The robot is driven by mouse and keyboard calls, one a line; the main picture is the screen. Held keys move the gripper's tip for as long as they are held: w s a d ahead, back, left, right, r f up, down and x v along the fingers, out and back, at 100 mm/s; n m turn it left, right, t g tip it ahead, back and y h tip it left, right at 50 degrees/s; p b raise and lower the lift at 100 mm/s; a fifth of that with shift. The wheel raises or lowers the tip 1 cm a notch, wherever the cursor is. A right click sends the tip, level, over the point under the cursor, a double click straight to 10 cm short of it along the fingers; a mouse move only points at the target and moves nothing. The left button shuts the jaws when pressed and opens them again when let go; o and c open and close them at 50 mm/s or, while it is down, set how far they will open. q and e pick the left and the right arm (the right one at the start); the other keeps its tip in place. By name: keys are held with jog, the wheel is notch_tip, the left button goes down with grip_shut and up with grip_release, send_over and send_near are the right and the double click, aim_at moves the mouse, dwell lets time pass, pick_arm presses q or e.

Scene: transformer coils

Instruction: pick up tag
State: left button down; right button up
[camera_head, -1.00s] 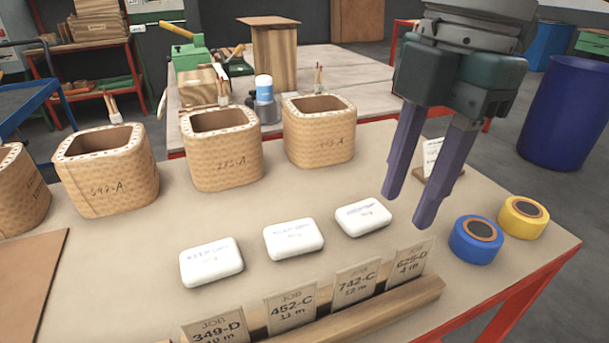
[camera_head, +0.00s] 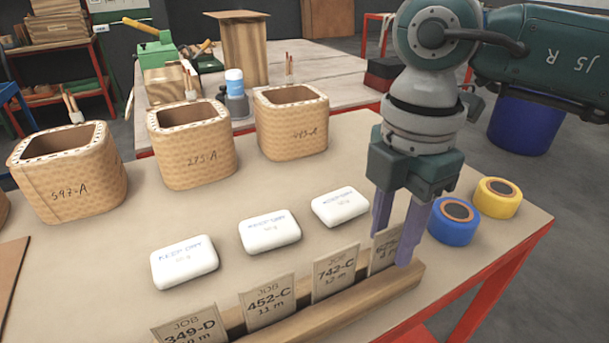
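Several job tags stand in a row in a wooden rail (camera_head: 330,318): 349-D (camera_head: 190,330), 452-C (camera_head: 268,299), 742-C (camera_head: 335,273) and a rightmost tag (camera_head: 382,256), whose print is mostly covered. My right gripper (camera_head: 396,247) points down at the rightmost tag, with its two purple fingers spread apart. One finger is left of and behind the tag's upper part, the other at its right edge. I cannot tell whether either finger touches it. The tag still stands in the rail. My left gripper is not in view.
Three white "KEEP DRY" packs (camera_head: 270,234) lie behind the tags. Blue (camera_head: 454,222) and yellow (camera_head: 497,198) tape rolls sit close right of my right gripper.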

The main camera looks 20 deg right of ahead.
grip_shut()
jog(key=shift+r, duration=0.15)
dwell(0.6)
